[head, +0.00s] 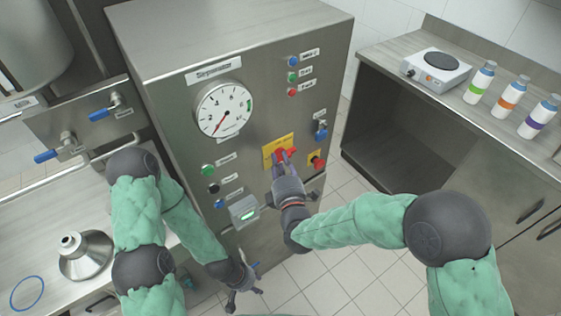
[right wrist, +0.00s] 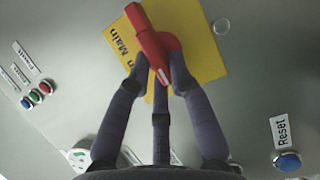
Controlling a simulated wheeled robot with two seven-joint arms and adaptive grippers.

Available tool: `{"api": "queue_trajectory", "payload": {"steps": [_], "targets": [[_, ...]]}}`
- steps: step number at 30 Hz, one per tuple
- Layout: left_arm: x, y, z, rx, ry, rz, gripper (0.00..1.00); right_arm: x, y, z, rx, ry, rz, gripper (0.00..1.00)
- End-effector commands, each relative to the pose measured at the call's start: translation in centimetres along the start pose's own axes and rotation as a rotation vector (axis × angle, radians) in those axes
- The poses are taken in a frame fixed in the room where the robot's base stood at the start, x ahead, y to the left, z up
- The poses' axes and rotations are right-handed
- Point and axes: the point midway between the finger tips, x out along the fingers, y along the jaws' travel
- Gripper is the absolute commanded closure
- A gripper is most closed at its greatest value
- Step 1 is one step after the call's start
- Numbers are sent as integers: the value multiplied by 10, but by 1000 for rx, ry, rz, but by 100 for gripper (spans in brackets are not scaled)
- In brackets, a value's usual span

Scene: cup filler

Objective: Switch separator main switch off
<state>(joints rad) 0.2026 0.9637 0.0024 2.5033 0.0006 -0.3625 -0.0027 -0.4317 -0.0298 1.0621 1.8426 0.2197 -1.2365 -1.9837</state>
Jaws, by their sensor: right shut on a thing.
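The separator cabinet (head: 160,45) is a steel box with a round gauge. Its main switch is a red rotary handle (head: 288,153) on a yellow plate (head: 268,150). In the right wrist view the red handle (right wrist: 148,38) lies tilted across the yellow plate (right wrist: 205,60) lettered "Main". My right gripper (head: 284,160) is at the handle, its fingers (right wrist: 160,82) closed around the handle's lower end. My left gripper (head: 243,288) hangs low in front of the cabinet, away from the switch, with its fingers spread and nothing seen between them.
A smaller red knob (head: 318,162) on yellow sits right of the switch, below a blue button (head: 321,134). The gauge (head: 223,110) is up left. A hot plate (head: 436,70) and several bottles (head: 508,97) stand on the right counter. A steel funnel (head: 84,254) is at left.

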Motion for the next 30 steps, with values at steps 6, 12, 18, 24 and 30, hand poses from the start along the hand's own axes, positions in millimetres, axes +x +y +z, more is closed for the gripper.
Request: {"api": "queue_trajectory", "payload": {"steps": [6,12,18,24,30], "targets": [[0,0,0,0,0,0,60,-1,-2,-1,-1,2,-3,55],[0,0,0,0,0,0,60,-1,-1,0,0,1,-2,55],[0,0,0,0,0,0,60,-15,0,0,0,2,-2,55],[0,0,0,0,0,0,60,-52,0,-1,0,3,-2,55],[0,0,0,0,0,0,60,-90,0,-1,-1,4,-2,55]]}}
